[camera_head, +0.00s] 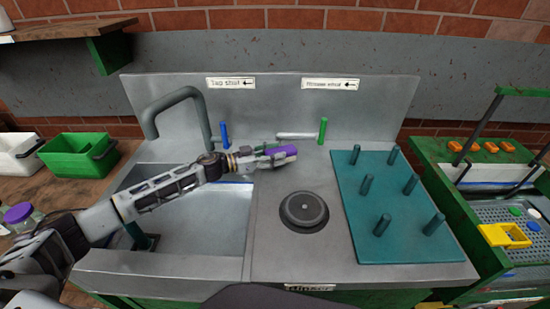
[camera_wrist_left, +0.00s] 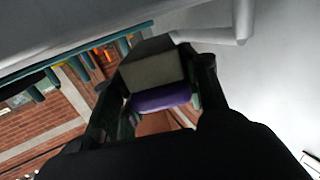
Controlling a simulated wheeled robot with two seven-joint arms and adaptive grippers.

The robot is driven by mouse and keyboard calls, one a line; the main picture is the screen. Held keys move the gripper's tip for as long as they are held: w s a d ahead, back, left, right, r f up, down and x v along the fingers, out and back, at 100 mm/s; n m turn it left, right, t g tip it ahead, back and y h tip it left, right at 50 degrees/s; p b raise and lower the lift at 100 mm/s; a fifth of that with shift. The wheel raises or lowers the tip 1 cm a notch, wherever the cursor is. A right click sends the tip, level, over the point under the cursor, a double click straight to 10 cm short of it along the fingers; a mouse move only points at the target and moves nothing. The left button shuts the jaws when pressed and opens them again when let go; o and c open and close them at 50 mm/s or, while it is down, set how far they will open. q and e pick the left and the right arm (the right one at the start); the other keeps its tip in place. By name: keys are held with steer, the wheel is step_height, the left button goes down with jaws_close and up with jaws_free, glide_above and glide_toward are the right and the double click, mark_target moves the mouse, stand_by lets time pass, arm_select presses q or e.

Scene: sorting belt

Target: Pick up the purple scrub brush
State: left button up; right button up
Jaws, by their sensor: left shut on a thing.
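The purple scrub brush (camera_head: 282,150) is in my left gripper (camera_head: 275,156), above the steel counter just right of the sink. In the left wrist view the brush shows a purple part (camera_wrist_left: 160,97) and a grey block-like part (camera_wrist_left: 152,70) between the two dark fingers (camera_wrist_left: 160,100). The gripper is shut on it. In the head view the fingers partly hide the brush. It looks held clear of the counter, though the exact gap is hard to tell. My right gripper is not in view.
The sink (camera_head: 200,235) lies under my left arm, with a grey faucet (camera_head: 180,97) behind it. A round black disc (camera_head: 304,210) and a teal peg board (camera_head: 385,245) are to the right. Blue (camera_head: 224,133) and green (camera_head: 322,130) handles stand at the back.

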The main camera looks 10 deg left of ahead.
mark_target(274, 152)
arm_select(q)
step_height(274, 152, up, 7)
steer(key=shift+p, duration=0.75)
steer(key=shift+r, duration=0.4)
steer(key=shift+s, duration=0.15)
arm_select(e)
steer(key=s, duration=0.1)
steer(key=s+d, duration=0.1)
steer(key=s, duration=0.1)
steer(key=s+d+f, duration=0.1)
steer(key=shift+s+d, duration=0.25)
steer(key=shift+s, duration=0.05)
